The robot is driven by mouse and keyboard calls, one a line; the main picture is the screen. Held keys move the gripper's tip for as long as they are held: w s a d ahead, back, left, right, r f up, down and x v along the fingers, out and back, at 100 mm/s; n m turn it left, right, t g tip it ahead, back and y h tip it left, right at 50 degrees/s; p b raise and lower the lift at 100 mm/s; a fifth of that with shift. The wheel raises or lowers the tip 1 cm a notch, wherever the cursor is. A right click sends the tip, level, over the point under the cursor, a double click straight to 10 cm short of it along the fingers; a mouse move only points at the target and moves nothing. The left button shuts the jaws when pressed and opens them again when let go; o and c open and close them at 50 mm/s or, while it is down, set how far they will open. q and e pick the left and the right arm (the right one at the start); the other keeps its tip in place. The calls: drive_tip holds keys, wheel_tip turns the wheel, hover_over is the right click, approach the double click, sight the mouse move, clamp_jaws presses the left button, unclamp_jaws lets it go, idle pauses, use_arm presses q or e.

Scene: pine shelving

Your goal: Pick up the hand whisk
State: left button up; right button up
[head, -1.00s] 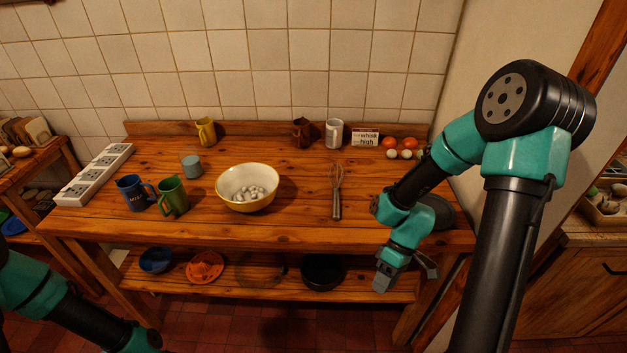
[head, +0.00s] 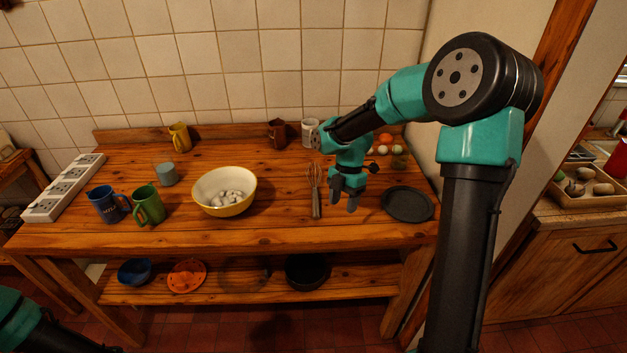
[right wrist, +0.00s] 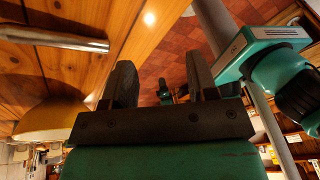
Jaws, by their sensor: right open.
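The hand whisk (head: 316,196) lies on the wooden worktop, its wire loops toward the back wall and its metal handle toward the front edge. Its handle also shows at the upper left of the right wrist view (right wrist: 60,39). My right gripper (head: 344,205) is open and empty, just to the right of the whisk and apart from it, fingers pointing down. In the right wrist view its two dark fingers (right wrist: 160,78) have nothing between them. Only part of my left arm shows at the lower left of the head view; its gripper is out of frame.
A yellow bowl of whitish items (head: 225,191) stands left of the whisk. A dark round plate (head: 408,204) lies to the right of my gripper. Mugs stand at left, including a green one (head: 149,206), and along the back. The worktop in front of the whisk is clear.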

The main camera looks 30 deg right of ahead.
drive_tip(key=w+a+r+n+t+h, duration=0.2)
drive_tip(key=w+r+n, duration=0.7)
drive_tip(key=w, duration=0.1)
drive_tip(key=shift+w+r+n+t, duration=0.3)
drive_tip(key=shift+w+r, duration=0.05)
drive_tip(key=shift+f, duration=0.1)
hover_over(316, 201)
drive_tip(key=f, duration=1.1)
drive_tip(key=shift+d, duration=0.25)
drive_tip(key=shift+w+f, duration=0.1)
drive_tip(key=shift+f, duration=0.45)
drive_tip(key=shift+a+f, duration=0.15)
drive_tip(key=shift+f, duration=1.15)
drive_tip(key=shift+a+f, duration=0.1)
drive_tip(key=shift+f, duration=1.2)
